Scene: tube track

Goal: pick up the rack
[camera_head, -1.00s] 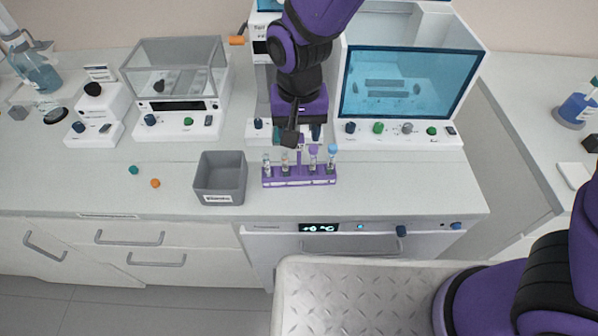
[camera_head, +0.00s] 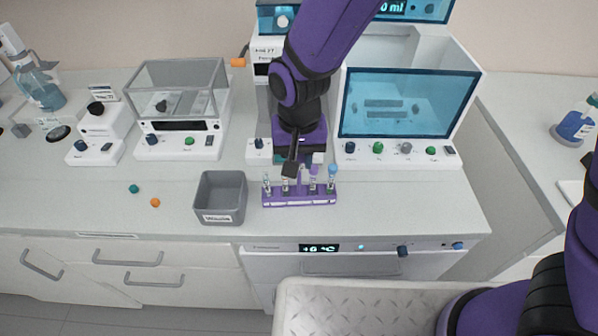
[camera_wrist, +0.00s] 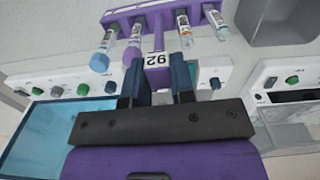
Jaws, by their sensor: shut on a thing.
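My gripper (camera_head: 301,160) is above the rack, pointing down. In the wrist view my gripper (camera_wrist: 156,78) has its dark blue fingers on both sides of the handle, shut on it. The head view does not clearly show whether the rack's base is clear of the counter.
A grey bin (camera_head: 220,198) stands just left of the rack. A green cap (camera_head: 133,188) and an orange cap (camera_head: 155,202) lie farther left. A blue-windowed machine (camera_head: 408,105) stands behind, to the right. The counter right of the rack is clear.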

